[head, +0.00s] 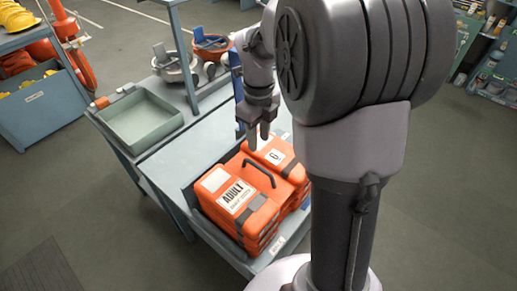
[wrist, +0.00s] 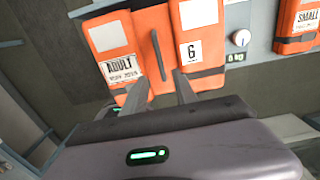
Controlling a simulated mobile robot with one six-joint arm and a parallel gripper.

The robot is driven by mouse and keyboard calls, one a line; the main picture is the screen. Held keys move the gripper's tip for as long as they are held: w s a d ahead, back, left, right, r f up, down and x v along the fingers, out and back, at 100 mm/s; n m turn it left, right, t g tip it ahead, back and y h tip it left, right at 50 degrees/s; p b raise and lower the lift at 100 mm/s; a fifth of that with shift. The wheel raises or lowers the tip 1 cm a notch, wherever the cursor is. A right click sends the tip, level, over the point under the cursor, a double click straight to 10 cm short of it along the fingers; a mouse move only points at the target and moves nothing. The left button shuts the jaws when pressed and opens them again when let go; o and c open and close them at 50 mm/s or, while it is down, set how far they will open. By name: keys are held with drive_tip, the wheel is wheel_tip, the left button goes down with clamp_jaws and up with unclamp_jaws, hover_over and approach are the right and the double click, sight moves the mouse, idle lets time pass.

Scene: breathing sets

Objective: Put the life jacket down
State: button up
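An orange life jacket (head: 213,182) with a black handle lies flat on top of a stack of similar orange jackets. Its labels read "ADULT" and "6". It also shows in the wrist view (wrist: 150,22), with the handle upright between its two halves. My gripper (head: 258,143) is above and just behind the handle, with its fingers apart and nothing seen between them. In the wrist view my gripper (wrist: 162,88) has its two fingers pointing at the jacket, one on each side of the handle's line. Whether the fingertips touch the jacket cannot be told.
The stack sits in a blue-grey tray (head: 196,213) at the bench's near end. An empty green-grey bin (head: 140,121) stands to its left. An orange jacket marked "SMALL" (wrist: 294,38) and a dial (wrist: 241,38) are at the right of the wrist view.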

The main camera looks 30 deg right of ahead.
drive_tip(key=s+a+r+n+t, duration=0.3)
drive_tip(key=s+a+r+n, duration=0.5)
drive_tip(key=n, duration=0.4)
drive_tip(key=s+a+r+n+t+y, duration=0.1)
drive_tip(key=s+a+n+t+y, duration=0.1)
drive_tip(key=s+a+n, duration=0.6)
drive_tip(key=s+n, duration=0.1)
drive_tip(key=n, duration=0.6)
drive_tip(key=shift+a+r+n+t, duration=0.15)
drive_tip(key=shift+r+n+t, duration=0.05)
drive_tip(key=shift+n+t, duration=0.2)
drive_tip(key=shift+s, duration=0.1)
